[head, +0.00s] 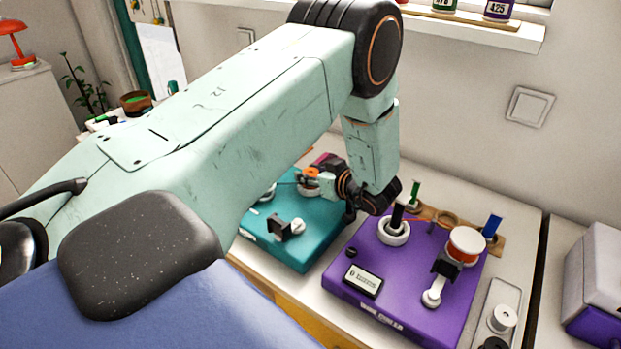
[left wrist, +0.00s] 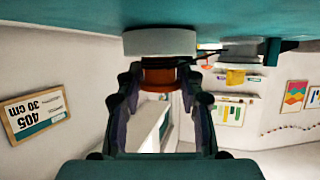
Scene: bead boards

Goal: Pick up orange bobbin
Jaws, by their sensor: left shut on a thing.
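The orange bobbin (head: 311,172) is at the teal board (head: 312,240), just left of my left gripper (head: 318,180). In the left wrist view the orange bobbin (left wrist: 158,76) sits between my two fingertips, which are shut on it. A white round disc (left wrist: 160,42) lies between the bobbin and the teal surface; I cannot tell whether the bobbin touches it. My left arm hides part of the teal board. My right gripper is not in view.
A purple board (head: 405,315) stands to the right, with a black post in a white ring (head: 394,232) and a white-topped spool with an orange-red side (head: 466,246). A wooden rack (head: 447,218) with green and blue pegs is behind it. A grey tray (head: 503,320) is at the right.

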